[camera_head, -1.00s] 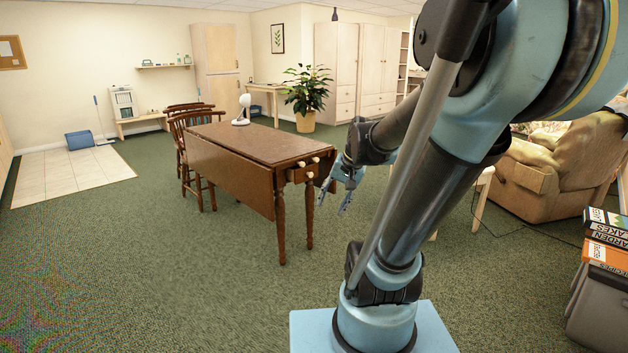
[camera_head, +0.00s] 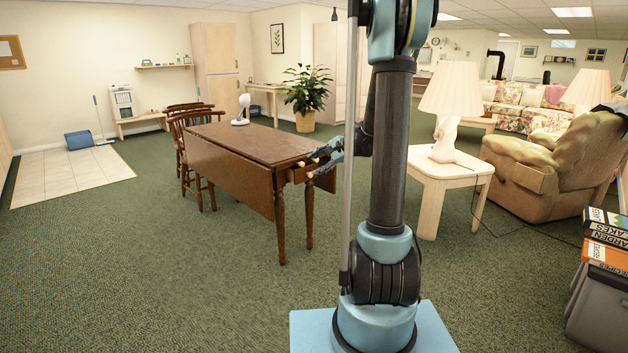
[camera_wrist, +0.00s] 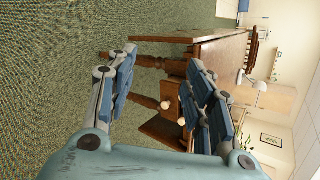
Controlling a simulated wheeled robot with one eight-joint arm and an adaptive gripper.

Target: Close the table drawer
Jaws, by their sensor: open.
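The dark brown wooden table (camera_head: 235,150) stands left of my arm, its side leaf hanging down. Its drawer (camera_head: 297,174) is at the near right end and appears to stick out a little; how far is hard to tell. My gripper (camera_head: 322,162) is at that end, partly covering the drawer and its pale knobs. In the wrist view the drawer (camera_wrist: 160,131) shows with two pale knobs (camera_wrist: 181,121), seen between the spread fingers of my gripper (camera_wrist: 160,62). The gripper is open and holds nothing. I cannot tell whether a finger touches the drawer.
A white lamp (camera_head: 241,110) stands on the table's far end. Wooden chairs (camera_head: 196,150) are along its left side. A pale side table (camera_head: 450,170) with a lamp (camera_head: 450,95) and an armchair (camera_head: 570,165) are to the right. Green carpet (camera_head: 170,280) is clear in front.

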